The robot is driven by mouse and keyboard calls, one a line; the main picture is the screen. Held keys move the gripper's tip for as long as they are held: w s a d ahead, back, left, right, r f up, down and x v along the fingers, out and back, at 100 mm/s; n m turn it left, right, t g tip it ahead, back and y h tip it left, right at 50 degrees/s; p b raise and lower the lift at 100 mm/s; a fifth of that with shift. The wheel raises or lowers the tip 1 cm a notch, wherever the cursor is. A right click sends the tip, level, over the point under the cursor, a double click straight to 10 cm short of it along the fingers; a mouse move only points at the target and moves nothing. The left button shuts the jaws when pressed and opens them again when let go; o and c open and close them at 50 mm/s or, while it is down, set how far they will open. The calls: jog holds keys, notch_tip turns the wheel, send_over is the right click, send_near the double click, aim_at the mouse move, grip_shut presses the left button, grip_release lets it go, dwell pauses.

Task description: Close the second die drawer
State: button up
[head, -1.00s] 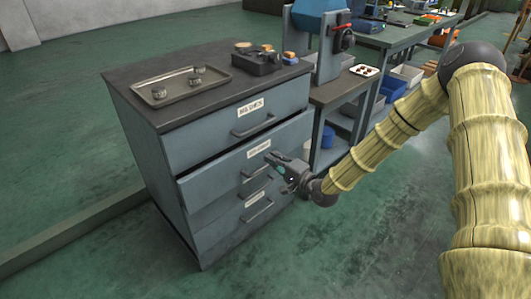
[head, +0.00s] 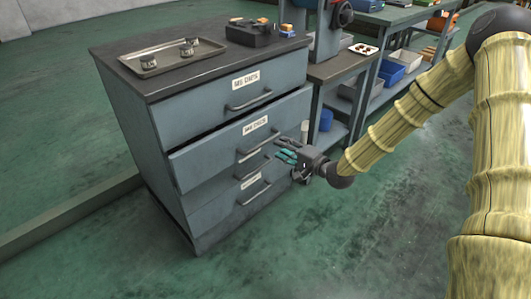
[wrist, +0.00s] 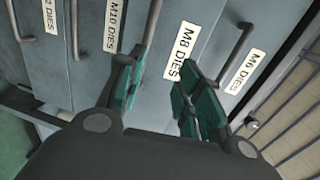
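The second die drawer (head: 215,150), labelled M8 DIES, stands partly out from the blue-grey cabinet, with a dark gap above it. In the wrist view, its label (wrist: 182,50) lies beyond my fingers and its dark bar handle (wrist: 150,30) shows between and ahead of them. My gripper (head: 288,154) is at the right end of this handle in the head view. The two green-padded fingers (wrist: 160,88) are apart, with nothing clamped between them. I cannot tell whether they touch the handle or the drawer front.
The top drawer (head: 210,105), labelled M6 DIES, looks flush. Another drawer (head: 220,205) is below the second. A tray with small metal parts (head: 150,66) lies on the cabinet top. A workbench with bins (head: 390,75) stands at right. Floor in front is clear.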

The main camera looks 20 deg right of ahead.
aim_at(265, 142)
jog(key=shift+g+h, duration=0.3)
jog(key=b+x, duration=0.1)
jog(key=x, duration=0.3)
jog(key=d+f+b+x, duration=0.1)
jog(key=b+x, duration=0.1)
jog(key=x, duration=0.1)
jog(key=b+x, duration=0.1)
jog(key=x, duration=0.3)
jog(key=shift+w+d+f, duration=0.1)
jog(key=shift+w+f, duration=0.35)
jog(key=shift+c, duration=0.2)
grip_shut()
